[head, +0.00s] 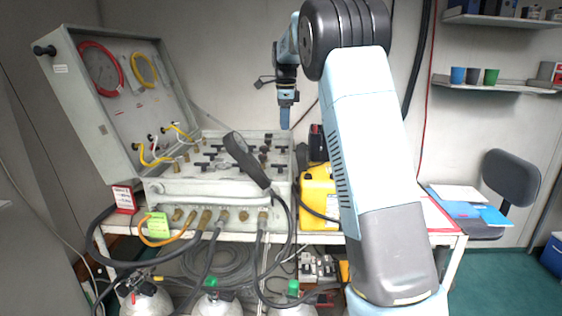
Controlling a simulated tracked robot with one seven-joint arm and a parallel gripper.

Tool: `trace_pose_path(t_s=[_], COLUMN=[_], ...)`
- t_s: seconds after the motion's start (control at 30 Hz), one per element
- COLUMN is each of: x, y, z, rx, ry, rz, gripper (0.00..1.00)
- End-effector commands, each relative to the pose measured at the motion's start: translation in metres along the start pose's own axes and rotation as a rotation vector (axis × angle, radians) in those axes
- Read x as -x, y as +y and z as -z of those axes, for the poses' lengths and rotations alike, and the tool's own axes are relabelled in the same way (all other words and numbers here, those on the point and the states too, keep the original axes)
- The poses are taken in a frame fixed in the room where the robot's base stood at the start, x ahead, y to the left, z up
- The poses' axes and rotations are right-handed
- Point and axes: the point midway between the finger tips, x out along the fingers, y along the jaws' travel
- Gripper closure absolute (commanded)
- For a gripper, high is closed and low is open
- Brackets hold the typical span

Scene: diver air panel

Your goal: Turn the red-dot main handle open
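The grey diver air panel (235,170) stands on a white bench, its lid (125,95) open to the left. Several small black T-handles (222,147) and brass fittings are on its top face. They are too small to tell which one carries a red dot, or how it is turned. My gripper (285,120) points down above the panel's back right part, apart from the handles as far as I can tell. Its fingers look like one narrow blue shape, so their opening is unclear.
Hoses hang from the front fittings (222,216) to cylinders (217,305) below. Red and yellow coils (100,65) hang in the lid.

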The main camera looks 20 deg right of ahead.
Motion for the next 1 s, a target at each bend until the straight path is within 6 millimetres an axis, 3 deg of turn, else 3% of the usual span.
trace_pose_path(t_s=[0.2,0.47,1.0], x=[-0.016,-0.039,-0.13], y=[-0.022,-0.023,-0.02], z=[-0.008,-0.008,-0.008], rx=[-0.096,-0.108,-0.105], ry=[0.018,0.02,0.02], rz=[-0.022,-0.027,-0.027], gripper=[0.6,0.6,0.6])
